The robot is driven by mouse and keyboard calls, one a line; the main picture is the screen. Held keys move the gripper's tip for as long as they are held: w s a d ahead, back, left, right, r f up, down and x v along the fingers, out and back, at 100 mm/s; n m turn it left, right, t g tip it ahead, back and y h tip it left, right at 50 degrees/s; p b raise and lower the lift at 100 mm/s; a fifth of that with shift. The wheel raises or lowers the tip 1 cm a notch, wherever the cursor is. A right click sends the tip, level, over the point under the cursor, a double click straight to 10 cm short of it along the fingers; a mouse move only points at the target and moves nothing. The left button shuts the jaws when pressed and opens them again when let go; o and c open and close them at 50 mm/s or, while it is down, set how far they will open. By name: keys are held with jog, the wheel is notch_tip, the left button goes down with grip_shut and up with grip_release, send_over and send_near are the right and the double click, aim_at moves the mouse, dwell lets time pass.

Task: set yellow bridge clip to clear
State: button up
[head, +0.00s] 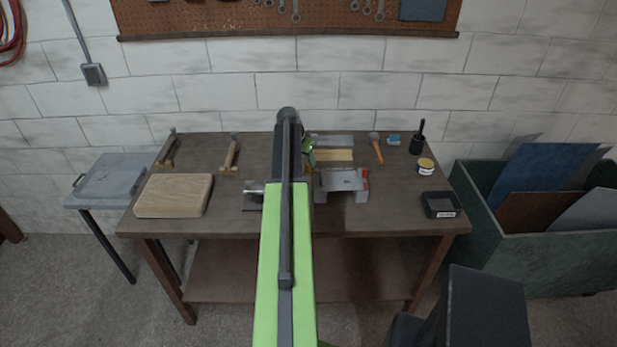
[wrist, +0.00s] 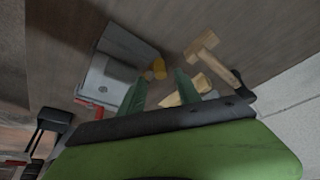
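The yellow bridge clip (wrist: 158,69) shows in the wrist view as a small rounded yellow piece at the edge of a grey metal frame (wrist: 107,80). The frame also shows in the head view (head: 343,182), with a red clip (head: 365,174) at its right end; that red clip shows in the wrist view (wrist: 92,103). My gripper (wrist: 159,80) has its two green fingers spread apart, with the yellow clip seen in the gap near their tips. Whether they touch it I cannot tell. In the head view my arm hides the yellow clip, and my gripper (head: 308,147) shows only partly.
A pale wooden block (head: 333,155) lies behind the frame. Hammers (head: 230,156) lie at the left and right of the bench. A wooden board (head: 174,195) is front left. A black tray (head: 440,205) and a yellow-labelled tin (head: 425,165) stand at the right.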

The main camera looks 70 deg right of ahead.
aim_at(308, 165)
jog(key=b+x, duration=0.2)
jog(key=x, duration=0.2)
jog(key=shift+d+f+b, duration=0.1)
jog(key=shift+f+b, duration=0.15)
jog(key=shift+b, duration=0.1)
jog(key=shift+r, duration=0.1)
